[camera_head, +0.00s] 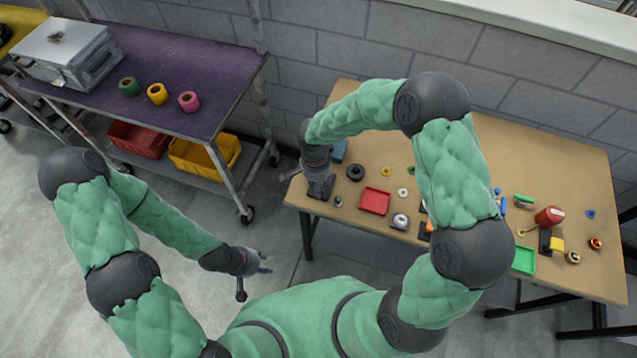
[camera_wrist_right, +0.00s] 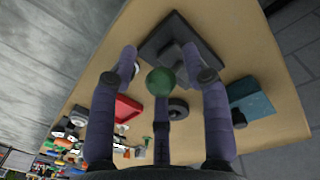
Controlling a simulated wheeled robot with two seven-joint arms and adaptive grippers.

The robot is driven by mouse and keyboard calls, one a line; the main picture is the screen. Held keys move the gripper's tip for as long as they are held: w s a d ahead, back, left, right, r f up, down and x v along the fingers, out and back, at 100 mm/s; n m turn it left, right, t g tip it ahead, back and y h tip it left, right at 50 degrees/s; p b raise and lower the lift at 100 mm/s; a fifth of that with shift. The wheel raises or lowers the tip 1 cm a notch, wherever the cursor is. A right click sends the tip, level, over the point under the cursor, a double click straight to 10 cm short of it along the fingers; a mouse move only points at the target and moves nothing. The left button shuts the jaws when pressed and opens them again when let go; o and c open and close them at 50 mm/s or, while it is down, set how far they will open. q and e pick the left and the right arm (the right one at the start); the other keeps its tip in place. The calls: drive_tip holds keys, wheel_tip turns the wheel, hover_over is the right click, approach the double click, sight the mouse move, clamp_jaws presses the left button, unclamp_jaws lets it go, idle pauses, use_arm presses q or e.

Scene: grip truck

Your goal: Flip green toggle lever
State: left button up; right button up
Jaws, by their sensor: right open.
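The green toggle lever shows in the right wrist view as a round green knob (camera_wrist_right: 160,81) in front of a square dark base (camera_wrist_right: 158,42). My right gripper (camera_wrist_right: 160,62) is open, with its purple-grey fingers spread around the knob. I cannot tell whether any finger touches it. In the head view my right gripper (camera_head: 318,170) reaches down at the table's left end, over the dark base (camera_head: 322,190), and hides the knob. My left gripper (camera_head: 262,263) hangs over the floor, away from the table, and seems empty; its fingers are too small to judge.
Near the lever on the brown table (camera_head: 400,160) are a black ring (camera_head: 355,172), a blue block (camera_head: 340,151) and a red tray (camera_head: 375,201). Several small parts and a green tray (camera_head: 524,260) lie to the right. A shelf cart (camera_head: 160,80) stands at left.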

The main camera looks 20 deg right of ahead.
clamp_jaws()
drive_tip(key=shift+r, duration=0.1)
